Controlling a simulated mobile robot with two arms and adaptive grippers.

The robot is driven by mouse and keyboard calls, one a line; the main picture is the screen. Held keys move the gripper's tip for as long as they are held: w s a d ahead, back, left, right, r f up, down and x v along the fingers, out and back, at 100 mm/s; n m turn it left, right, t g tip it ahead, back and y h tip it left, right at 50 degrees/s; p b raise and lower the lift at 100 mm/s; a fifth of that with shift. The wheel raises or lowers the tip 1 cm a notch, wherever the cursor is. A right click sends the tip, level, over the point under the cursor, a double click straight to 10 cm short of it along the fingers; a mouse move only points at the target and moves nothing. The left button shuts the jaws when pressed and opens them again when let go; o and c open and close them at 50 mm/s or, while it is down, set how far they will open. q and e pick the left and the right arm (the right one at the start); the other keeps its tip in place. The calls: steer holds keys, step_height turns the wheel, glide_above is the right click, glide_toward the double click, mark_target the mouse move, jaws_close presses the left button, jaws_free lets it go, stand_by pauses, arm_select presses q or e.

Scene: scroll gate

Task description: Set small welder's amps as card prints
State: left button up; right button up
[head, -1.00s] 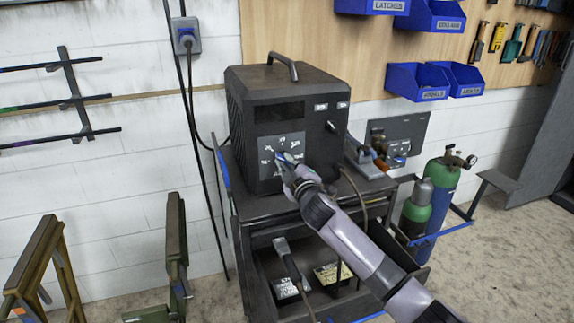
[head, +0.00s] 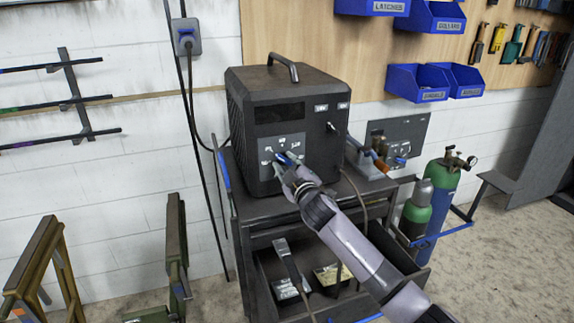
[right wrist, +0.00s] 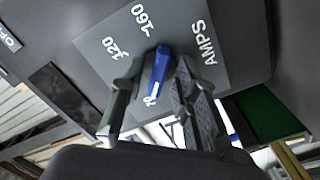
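The small welder (head: 262,165) is a dark box with a top handle, standing on a cart. Its grey amps panel (head: 264,143) faces me. In the right wrist view the panel (right wrist: 238,62) reads AMPS, 160 and 120, with another mark partly hidden near the fingers. A blue pointer knob (right wrist: 159,68) sits on it. My right gripper (head: 288,168) is at the panel. In the wrist view its fingers (right wrist: 160,82) stand apart on both sides of the knob, with visible gaps. My left gripper is not in view. I cannot make out a card with a readable amps value.
The cart (head: 240,235) has an open lower shelf holding a grey-handled tool and boxes. Green gas cylinders (head: 418,205) stand to its right. A second panel (head: 408,130) with small fittings is behind. Blue bins (head: 417,82) hang on the pegboard.

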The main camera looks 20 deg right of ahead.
steer(key=shift+s, duration=0.1)
steer(key=s, duration=1.1)
steer(key=shift+s+d, duration=0.25)
steer(key=shift+s, duration=0.15)
